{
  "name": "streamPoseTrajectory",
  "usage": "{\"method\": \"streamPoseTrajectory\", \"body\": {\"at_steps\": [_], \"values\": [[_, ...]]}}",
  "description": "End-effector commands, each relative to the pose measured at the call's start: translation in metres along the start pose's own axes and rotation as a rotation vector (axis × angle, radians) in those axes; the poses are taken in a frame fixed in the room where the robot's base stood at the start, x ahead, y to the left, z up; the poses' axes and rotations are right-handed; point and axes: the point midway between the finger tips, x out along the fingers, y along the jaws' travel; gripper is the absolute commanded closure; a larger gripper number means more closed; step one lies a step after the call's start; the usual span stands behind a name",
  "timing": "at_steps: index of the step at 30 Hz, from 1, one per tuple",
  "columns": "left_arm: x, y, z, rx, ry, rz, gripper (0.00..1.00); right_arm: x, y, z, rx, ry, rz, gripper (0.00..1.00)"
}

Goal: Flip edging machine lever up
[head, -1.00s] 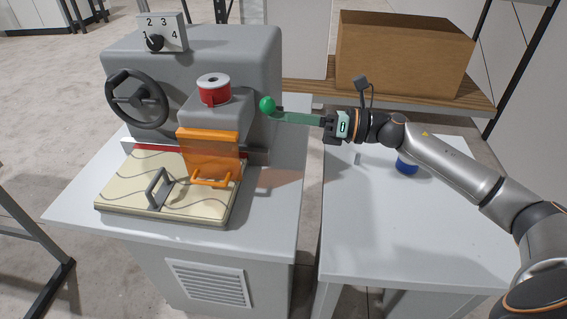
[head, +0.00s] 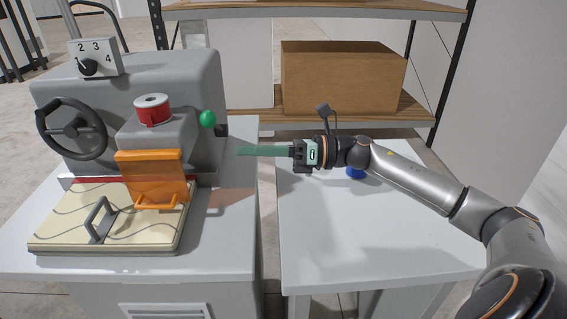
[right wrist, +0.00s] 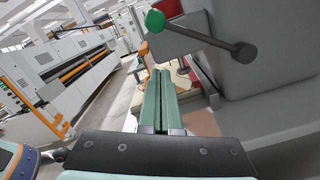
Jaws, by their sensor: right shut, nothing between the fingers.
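The edging machine (head: 130,85) stands at the left on a white table. Its lever has a green ball knob (head: 208,119) at the machine's right side, just above and left of a dark pivot end (head: 221,130). In the right wrist view the green knob (right wrist: 155,21) and dark rod (right wrist: 205,38) show ahead, at the upper part of the picture. My right gripper (head: 240,151) is shut with long green fingers, empty, below and right of the knob and apart from it. My left gripper is not in view.
An orange guard (head: 152,175) and a quilted panel with a grey handle (head: 98,220) are at the machine's front. A handwheel (head: 72,128) is at left. A cardboard box (head: 340,78) sits on a shelf.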

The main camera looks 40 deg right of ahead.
Motion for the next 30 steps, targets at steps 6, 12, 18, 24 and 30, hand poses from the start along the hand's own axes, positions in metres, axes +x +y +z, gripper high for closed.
{"method": "streamPoseTrajectory", "body": {"at_steps": [6, 12, 18, 24, 30], "values": [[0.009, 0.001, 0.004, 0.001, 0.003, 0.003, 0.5, -0.031, -0.001, -0.004, 0.001, 0.004, -0.002, 1.0], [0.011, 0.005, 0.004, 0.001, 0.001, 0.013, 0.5, -0.049, 0.0, -0.002, 0.003, 0.002, -0.001, 1.0], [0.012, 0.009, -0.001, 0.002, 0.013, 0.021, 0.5, -0.059, 0.001, -0.001, 0.001, 0.003, 0.001, 1.0], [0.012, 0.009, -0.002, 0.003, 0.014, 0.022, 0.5, -0.061, 0.001, 0.0, -0.001, 0.002, 0.001, 1.0], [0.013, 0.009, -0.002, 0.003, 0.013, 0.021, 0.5, -0.061, 0.001, 0.0, -0.001, 0.002, 0.001, 1.0]]}}
